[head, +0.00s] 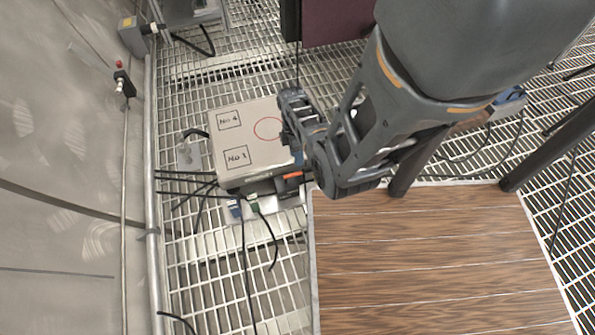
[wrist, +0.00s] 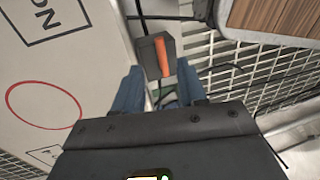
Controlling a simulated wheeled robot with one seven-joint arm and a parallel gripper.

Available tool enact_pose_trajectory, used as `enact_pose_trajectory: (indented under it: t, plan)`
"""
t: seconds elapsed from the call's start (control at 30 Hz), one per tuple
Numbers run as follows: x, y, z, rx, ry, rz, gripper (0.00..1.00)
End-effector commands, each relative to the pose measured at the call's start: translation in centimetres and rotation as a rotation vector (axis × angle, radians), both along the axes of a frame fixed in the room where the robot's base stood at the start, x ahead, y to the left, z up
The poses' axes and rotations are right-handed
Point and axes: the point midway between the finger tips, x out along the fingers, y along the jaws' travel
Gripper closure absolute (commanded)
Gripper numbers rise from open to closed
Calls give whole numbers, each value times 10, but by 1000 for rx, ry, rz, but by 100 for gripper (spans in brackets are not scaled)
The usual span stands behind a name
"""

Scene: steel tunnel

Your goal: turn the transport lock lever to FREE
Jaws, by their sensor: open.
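A pale box (head: 245,140) with labels "No 4" and "No 3" and a red circle stands on the grating in the head view. A dark block with an orange strip (head: 293,175) sticks out from its right side; it looks like the lever. In the wrist view this dark and orange block (wrist: 155,57) lies just beyond the fingertips, roughly between them. My gripper (wrist: 158,88) is open, with a blue finger on each side and nothing held. In the head view my gripper (head: 297,155) is at the box's right edge, its fingers mostly hidden. No FREE marking is readable.
A wooden board (head: 430,260) with a pale rim lies at the lower right. Dark cables (head: 245,260) run from the box's front and left side over the steel grating (head: 200,270). A curved wall (head: 60,200) with a pipe bounds the left.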

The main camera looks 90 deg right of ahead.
Motion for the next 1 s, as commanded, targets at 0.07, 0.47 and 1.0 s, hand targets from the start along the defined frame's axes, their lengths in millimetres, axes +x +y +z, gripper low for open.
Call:
enact_pose_trajectory:
  t: [0.07, 0.47, 1.0]
  plan:
    - [-1, 3, -16, 3, 1, 0, 59]
    - [-3, 13, -65, -1, 0, -1, 59]
    - [-3, 14, -68, -2, 1, -1, 76]
